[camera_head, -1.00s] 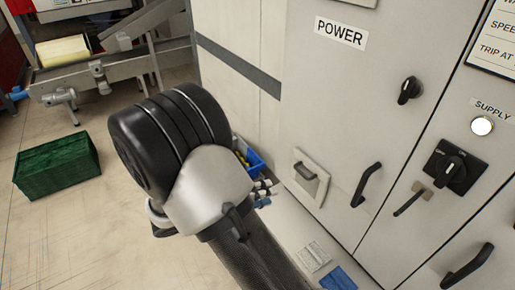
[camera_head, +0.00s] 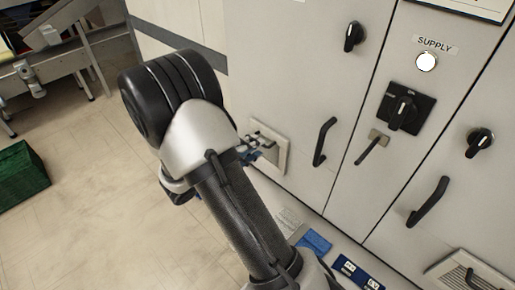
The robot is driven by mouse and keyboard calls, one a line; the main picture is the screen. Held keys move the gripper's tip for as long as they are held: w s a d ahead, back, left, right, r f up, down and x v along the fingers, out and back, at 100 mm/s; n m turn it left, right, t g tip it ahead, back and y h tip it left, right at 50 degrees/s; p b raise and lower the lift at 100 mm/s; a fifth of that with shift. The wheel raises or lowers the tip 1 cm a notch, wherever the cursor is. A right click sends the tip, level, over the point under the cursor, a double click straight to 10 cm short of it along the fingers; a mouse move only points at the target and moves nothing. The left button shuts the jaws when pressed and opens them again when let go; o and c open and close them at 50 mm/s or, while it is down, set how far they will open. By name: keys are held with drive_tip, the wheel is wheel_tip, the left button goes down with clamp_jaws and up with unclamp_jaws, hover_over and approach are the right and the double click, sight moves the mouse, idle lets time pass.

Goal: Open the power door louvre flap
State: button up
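The louvre flap (camera_head: 281,152) is a small cream square panel low on the power door (camera_head: 296,92). Its right part shows; my arm and gripper cover its left part and its small handle cannot be made out clearly. My gripper (camera_head: 259,143) is mostly behind my arm's wrist, with its small grey and blue parts seen in front of the flap. Whether it touches the flap, and whether its fingers are open or shut, I cannot tell. The door's black pull handle (camera_head: 324,142) is just right of the flap.
A black rotary knob (camera_head: 354,36) is higher on the power door. The supply door to the right has a white lamp (camera_head: 426,62), a rotary switch (camera_head: 404,108) and a lever (camera_head: 372,149). Blue and white cards lie below. A green crate (camera_head: 20,174) stands on open floor at left.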

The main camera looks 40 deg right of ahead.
drive_tip(key=shift+x, duration=1.35)
drive_tip(key=shift+c, duration=0.3)
clamp_jaws()
